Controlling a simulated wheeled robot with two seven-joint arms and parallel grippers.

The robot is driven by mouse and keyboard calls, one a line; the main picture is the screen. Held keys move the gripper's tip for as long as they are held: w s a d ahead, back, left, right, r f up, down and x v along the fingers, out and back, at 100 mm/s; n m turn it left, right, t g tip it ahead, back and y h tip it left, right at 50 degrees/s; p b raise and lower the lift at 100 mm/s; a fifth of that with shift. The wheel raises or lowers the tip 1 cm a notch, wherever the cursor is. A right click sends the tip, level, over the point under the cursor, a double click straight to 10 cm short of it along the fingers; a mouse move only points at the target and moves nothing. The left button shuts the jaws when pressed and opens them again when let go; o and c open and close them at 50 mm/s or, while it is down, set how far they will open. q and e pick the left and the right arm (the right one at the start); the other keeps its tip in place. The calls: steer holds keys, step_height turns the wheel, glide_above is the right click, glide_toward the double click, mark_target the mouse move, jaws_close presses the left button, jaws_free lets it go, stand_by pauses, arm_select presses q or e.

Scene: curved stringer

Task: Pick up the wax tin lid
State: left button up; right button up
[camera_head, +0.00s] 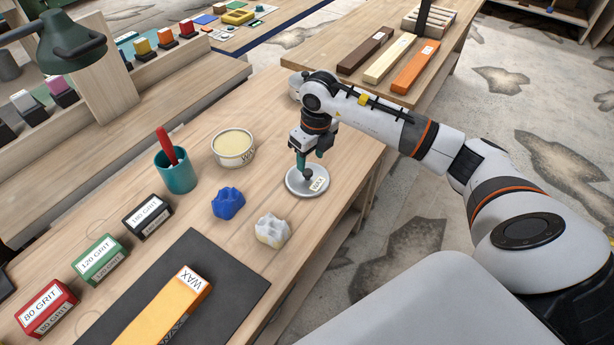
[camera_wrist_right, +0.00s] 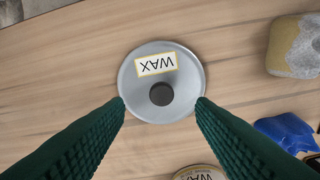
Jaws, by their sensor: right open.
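The wax tin lid (camera_head: 314,183) is a round silver disc with a dark knob and a WAX label, lying flat on the wooden workbench. It also shows in the right wrist view (camera_wrist_right: 184,88), centred between the fingers. My right gripper (camera_head: 306,172) is directly above the lid, fingers pointing down. In the wrist view my right gripper (camera_wrist_right: 161,105) is open, with a green finger on each side of the knob (camera_wrist_right: 161,94) and nothing between the pads. I cannot tell the exact height of the tips over the lid. The open wax tin (camera_head: 233,146) stands to the left. My left gripper is not in view.
A white-grey lump (camera_head: 272,230) and a blue lump (camera_head: 228,203) lie near the lid. The bench edge is close on the right.

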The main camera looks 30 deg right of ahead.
mark_target(308, 172)
steer(key=f, duration=0.3)
steer(key=f+p, duration=0.1)
steer(key=shift+w+a+f, duration=0.15)
steer(key=shift+w+f, duration=0.05)
steer(key=shift+w, duration=0.05)
steer(key=shift+w+f, duration=0.1)
steer(key=shift+f, duration=0.15)
steer(key=shift+c, duration=0.7)
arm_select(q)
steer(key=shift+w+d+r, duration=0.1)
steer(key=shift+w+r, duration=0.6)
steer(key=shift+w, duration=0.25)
arm_select(e)
steer(key=c, duration=0.9)
